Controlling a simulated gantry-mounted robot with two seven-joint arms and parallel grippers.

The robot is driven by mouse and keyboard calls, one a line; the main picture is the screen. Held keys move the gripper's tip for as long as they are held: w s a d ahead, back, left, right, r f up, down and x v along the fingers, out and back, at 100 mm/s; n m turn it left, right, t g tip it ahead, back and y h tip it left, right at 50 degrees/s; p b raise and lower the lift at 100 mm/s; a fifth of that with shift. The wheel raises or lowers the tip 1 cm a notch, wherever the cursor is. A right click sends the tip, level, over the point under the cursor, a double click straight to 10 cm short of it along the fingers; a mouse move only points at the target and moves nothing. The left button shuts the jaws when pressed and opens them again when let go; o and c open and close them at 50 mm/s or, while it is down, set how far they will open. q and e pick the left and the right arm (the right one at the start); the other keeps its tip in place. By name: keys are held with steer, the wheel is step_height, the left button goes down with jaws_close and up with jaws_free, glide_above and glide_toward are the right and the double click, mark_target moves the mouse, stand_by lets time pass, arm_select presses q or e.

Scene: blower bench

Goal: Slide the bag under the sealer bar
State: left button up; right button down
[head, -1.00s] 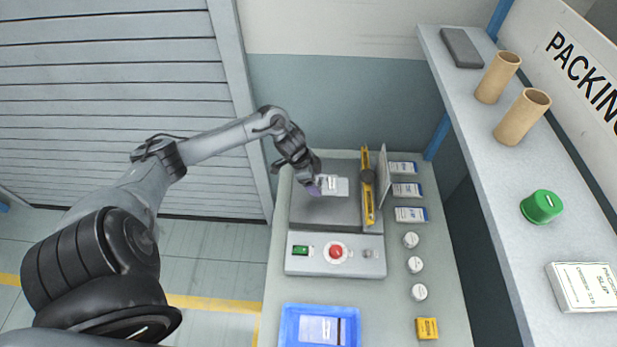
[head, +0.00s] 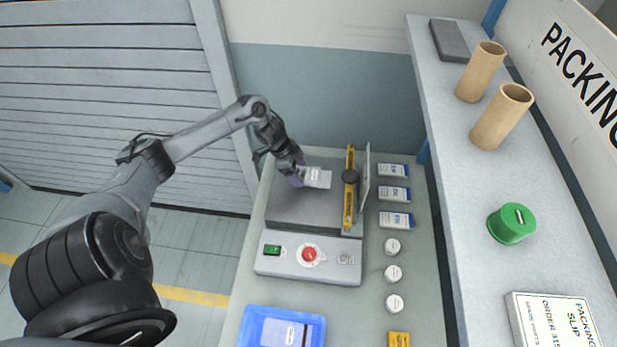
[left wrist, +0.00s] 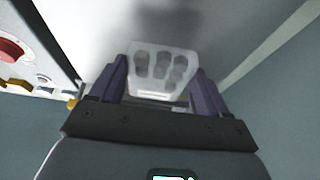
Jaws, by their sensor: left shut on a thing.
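The bag (head: 318,178) is a small pale pouch above the sealer's grey plate (head: 300,212), left of the sealer bar. My left gripper (head: 299,175) is shut on its left end. In the left wrist view the clear bag (left wrist: 160,68), with several dark round pieces inside, sits between the purple fingers of my left gripper (left wrist: 162,88). The yellow and black sealer bar (head: 349,200) runs from back to front, a short gap right of the bag's free edge. I cannot tell whether the bag touches the plate. My right gripper is not in view.
The sealer's front panel (head: 308,260) has a red button (head: 309,254) and a green switch. An upright grey panel (head: 366,175) stands right of the bar. Small packets and white round pieces line the bench. A blue tray (head: 246,325) is in front. A shelf (head: 445,120) stands right.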

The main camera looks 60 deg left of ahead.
mark_target(318, 174)
arm_select(q)
steer(key=shift+a+f, duration=0.3)
steer(key=shift+a, duration=0.2)
steer(key=shift+s+a, duration=0.1)
steer(key=shift+s, duration=0.1)
steer(key=shift+r+p, duration=0.1)
steer(key=shift+p, duration=0.25)
steer(key=shift+b+x, duration=0.9)
steer(key=shift+x, duration=0.6)
steer(key=shift+w+d, duration=1.1)
steer(key=shift+w, duration=0.3)
steer(key=shift+w+d, duration=1.15)
steer(key=shift+w, duration=0.2)
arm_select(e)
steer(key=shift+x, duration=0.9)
arm_select(q)
steer(key=shift+w+d, duration=0.15)
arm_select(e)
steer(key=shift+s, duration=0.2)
